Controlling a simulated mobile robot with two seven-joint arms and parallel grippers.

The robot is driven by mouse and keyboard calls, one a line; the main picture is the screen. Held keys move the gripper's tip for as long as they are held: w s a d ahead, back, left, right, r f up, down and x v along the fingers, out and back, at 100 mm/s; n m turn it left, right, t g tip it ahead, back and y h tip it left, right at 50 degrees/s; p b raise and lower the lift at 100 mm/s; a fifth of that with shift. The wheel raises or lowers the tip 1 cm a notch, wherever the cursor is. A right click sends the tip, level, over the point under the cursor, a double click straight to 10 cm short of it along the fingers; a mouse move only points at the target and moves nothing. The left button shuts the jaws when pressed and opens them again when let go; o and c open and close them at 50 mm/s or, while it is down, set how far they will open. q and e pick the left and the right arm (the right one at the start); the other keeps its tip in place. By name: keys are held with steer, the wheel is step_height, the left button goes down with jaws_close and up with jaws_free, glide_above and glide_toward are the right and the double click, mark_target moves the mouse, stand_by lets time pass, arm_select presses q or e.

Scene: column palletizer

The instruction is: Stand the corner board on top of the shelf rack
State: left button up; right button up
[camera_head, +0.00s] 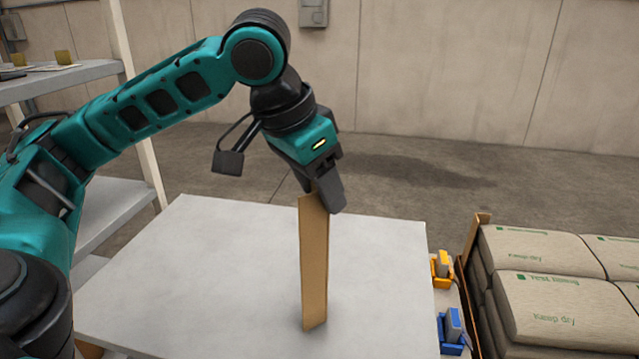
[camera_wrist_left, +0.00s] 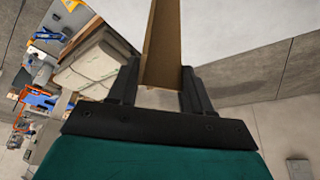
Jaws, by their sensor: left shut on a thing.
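The corner board (camera_head: 314,265) is a tall brown cardboard angle, upright above the white table in the head view. My left gripper (camera_head: 326,200) is shut on its upper end from above. The board's lower end is at or close to the tabletop; I cannot tell whether it touches. In the left wrist view the corner board (camera_wrist_left: 162,45) runs up between the two black fingers of my left gripper (camera_wrist_left: 157,88). The shelf rack (camera_head: 85,75) stands at the left, grey shelves with a pale post, partly hidden behind my left arm. My right gripper is out of view.
The white table (camera_head: 200,270) is otherwise clear. Stacked paper sacks (camera_head: 545,300) stand at the right, and they also show in the left wrist view (camera_wrist_left: 95,65). An orange device (camera_head: 441,268) and a blue device (camera_head: 453,328) sit beside the table. Small items lie on the rack's upper shelf.

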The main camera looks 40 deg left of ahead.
arm_select(q)
steer(key=o, duration=1.3)
steer(key=shift+r, duration=0.3)
steer(key=p+v, duration=0.1)
steer(key=v, duration=1)
steer(key=shift+s+r, duration=0.15)
steer(key=shift+r, duration=0.1)
